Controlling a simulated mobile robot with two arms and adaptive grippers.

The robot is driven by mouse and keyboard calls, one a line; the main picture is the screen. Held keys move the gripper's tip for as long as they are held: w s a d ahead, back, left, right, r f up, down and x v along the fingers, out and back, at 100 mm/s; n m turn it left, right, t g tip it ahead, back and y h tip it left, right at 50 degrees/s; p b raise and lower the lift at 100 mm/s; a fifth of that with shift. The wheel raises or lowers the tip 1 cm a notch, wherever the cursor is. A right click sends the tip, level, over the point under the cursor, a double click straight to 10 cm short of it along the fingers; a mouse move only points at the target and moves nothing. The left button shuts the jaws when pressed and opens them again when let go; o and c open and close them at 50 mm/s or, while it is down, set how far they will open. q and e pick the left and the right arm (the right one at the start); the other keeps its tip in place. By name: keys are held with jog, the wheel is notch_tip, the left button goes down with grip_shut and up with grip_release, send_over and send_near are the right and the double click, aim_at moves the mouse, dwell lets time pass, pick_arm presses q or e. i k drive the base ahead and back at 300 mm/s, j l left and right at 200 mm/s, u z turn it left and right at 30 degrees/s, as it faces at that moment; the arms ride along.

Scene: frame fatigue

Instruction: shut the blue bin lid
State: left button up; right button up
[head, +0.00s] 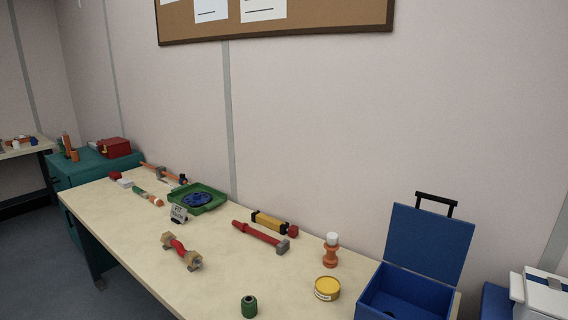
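The blue bin (372,296) stands at the right end of the workbench, with its front cut off by the bottom edge of the head view. Its blue lid (428,240) is open and stands up at the back, leaning slightly. A black handle (436,199) sticks up from the lid's top edge. Neither of my grippers is in view.
A red hammer (260,236) and a green tray (198,198) lie farther left. A white box (543,292) stands right of the bin.

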aim_at(434, 246)
jog(key=k+l+u, duration=0.25)
jog(key=l+u, duration=0.2)
jog(key=k+l+u, duration=0.25)
jog(key=u, duration=0.15)
jog(key=k+l, duration=0.05)
jog(key=l, duration=0.05)
